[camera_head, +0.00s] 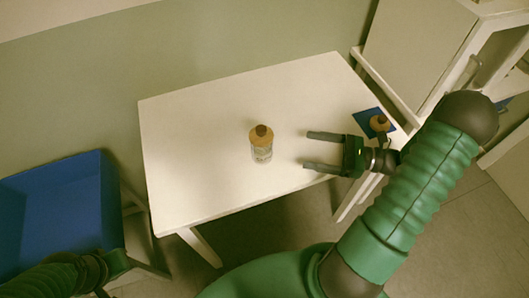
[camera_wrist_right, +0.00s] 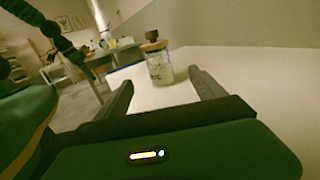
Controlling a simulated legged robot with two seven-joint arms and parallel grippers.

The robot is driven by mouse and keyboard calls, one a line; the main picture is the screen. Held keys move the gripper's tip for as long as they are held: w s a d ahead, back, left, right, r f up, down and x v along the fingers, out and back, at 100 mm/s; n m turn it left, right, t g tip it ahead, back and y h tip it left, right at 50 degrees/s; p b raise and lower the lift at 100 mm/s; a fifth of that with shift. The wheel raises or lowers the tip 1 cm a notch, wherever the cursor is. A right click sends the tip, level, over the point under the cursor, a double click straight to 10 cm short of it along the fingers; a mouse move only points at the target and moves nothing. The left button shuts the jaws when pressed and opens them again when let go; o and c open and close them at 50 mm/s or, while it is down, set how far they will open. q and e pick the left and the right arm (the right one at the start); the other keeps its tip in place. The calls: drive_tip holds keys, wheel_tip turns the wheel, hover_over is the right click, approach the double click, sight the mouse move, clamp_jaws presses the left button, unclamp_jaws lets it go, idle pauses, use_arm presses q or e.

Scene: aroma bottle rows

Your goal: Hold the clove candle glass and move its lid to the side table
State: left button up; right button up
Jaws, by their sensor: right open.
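The clove candle glass (camera_head: 262,153) stands upright on the white table, pale with a printed label. Its round wooden lid (camera_head: 261,136) with a dark knob sits on top. My right gripper (camera_head: 316,151) is open and empty to the right of the glass, its fingers pointing at it but apart from it. In the right wrist view the glass (camera_wrist_right: 159,72) and lid (camera_wrist_right: 153,46) appear ahead, between the open fingers (camera_wrist_right: 160,77). My left gripper (camera_head: 108,274) is low at the left, its fingers too unclear to judge. I cannot tell which surface is the side table.
The white table (camera_head: 200,125) is clear around the glass. A blue mat (camera_head: 363,117) with a small brown, dark-topped object (camera_head: 379,123) lies at its right edge. A blue-surfaced stand (camera_head: 60,205) is at the left, and a white cabinet (camera_head: 420,45) at the upper right.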

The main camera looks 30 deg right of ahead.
sight(271, 147)
drive_tip(key=x, duration=0.8)
drive_tip(key=s+a+x, duration=0.1)
drive_tip(key=x, duration=0.2)
drive_tip(key=shift+w+a+r+b, duration=0.2)
drive_tip(key=shift+a+r+b, duration=0.1)
drive_tip(key=shift+a+b, duration=0.1)
drive_tip(key=shift+w, duration=0.6)
drive_tip(key=b+x, duration=0.1)
drive_tip(key=x, duration=0.3)
drive_tip(key=shift+w+a+r, duration=0.1)
drive_tip(key=shift+w, duration=0.4)
drive_tip(key=shift+a+r, duration=0.1)
drive_tip(key=shift+a, duration=0.1)
drive_tip(key=shift+d, duration=0.45)
drive_tip(key=c, duration=0.9)
use_arm(q)
drive_tip(key=shift+a+f, duration=0.7)
drive_tip(key=shift+f, duration=0.3)
use_arm(e)
drive_tip(key=shift+a, duration=0.25)
clamp_jaws()
